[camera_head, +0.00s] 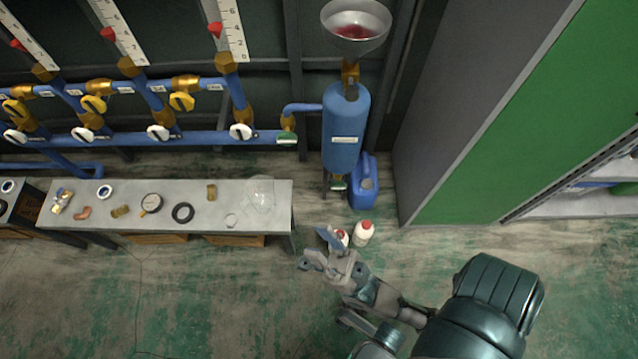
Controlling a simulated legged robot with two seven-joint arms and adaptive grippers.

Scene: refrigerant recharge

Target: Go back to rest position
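My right gripper (318,250) reaches in from the lower right of the head view. Its fingers are spread apart and nothing shows between them. It is over the floor, just right of the grey bench's end. Two white bottles with red caps stand close beyond it. One bottle (363,233) shows clearly; the other (342,238) is partly hidden by the gripper. My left gripper and arm are not in view.
A blue tank (346,130) with a funnel (356,22) stands behind, beside a blue jerrycan (363,185). A green-sided cabinet (520,130) is at right. Floor in front is clear.

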